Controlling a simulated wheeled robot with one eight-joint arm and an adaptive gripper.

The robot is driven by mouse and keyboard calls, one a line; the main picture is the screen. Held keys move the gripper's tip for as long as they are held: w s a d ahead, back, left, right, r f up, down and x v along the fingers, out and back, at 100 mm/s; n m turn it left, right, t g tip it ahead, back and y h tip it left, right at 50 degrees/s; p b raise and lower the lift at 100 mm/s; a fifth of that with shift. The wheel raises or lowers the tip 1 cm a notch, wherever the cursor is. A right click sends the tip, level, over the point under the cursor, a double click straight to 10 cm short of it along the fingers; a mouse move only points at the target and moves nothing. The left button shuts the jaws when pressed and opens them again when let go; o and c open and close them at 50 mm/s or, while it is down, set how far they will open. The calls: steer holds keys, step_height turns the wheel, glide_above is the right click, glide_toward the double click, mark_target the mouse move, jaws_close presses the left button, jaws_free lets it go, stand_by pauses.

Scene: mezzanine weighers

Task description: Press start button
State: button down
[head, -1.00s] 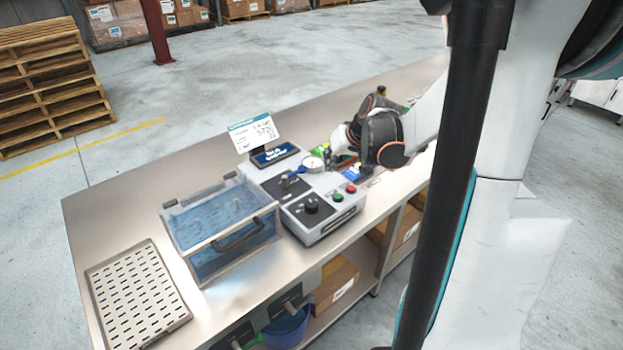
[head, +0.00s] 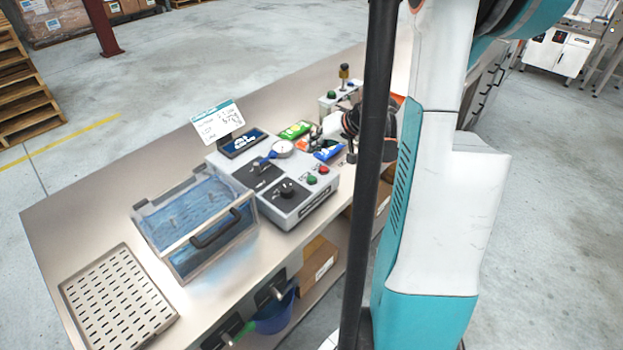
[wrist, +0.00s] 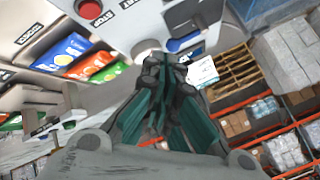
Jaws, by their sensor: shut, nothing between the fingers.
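A grey control box (head: 300,212) stands on the steel bench in the head view, with a black dial (head: 288,190) on its front. A green button (head: 311,180) and a red button (head: 323,169) sit to the right of the dial.
A clear lidded bin (head: 190,232) with blue contents stands left of the box, and a slotted tray (head: 118,298) lies farther left. A gauge (head: 282,148), a sign card (head: 218,121) and coloured packets (head: 328,151) are around the box. The bench's far strip is bare.

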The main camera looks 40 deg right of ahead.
mark_target(314, 177)
steer(key=shift+f+b, duration=3.15)
steer(key=shift+f, duration=1.15)
steer(key=shift+f+b, duration=0.4)
steer(key=shift+f+b, duration=0.4)
steer(key=shift+r, duration=0.15)
steer(key=shift+r+p, duration=0.55)
steer(key=shift+r, duration=0.2)
steer(key=shift+r+p, duration=1.8)
steer(key=shift+r, duration=0.75)
steer(key=shift+f, duration=0.1)
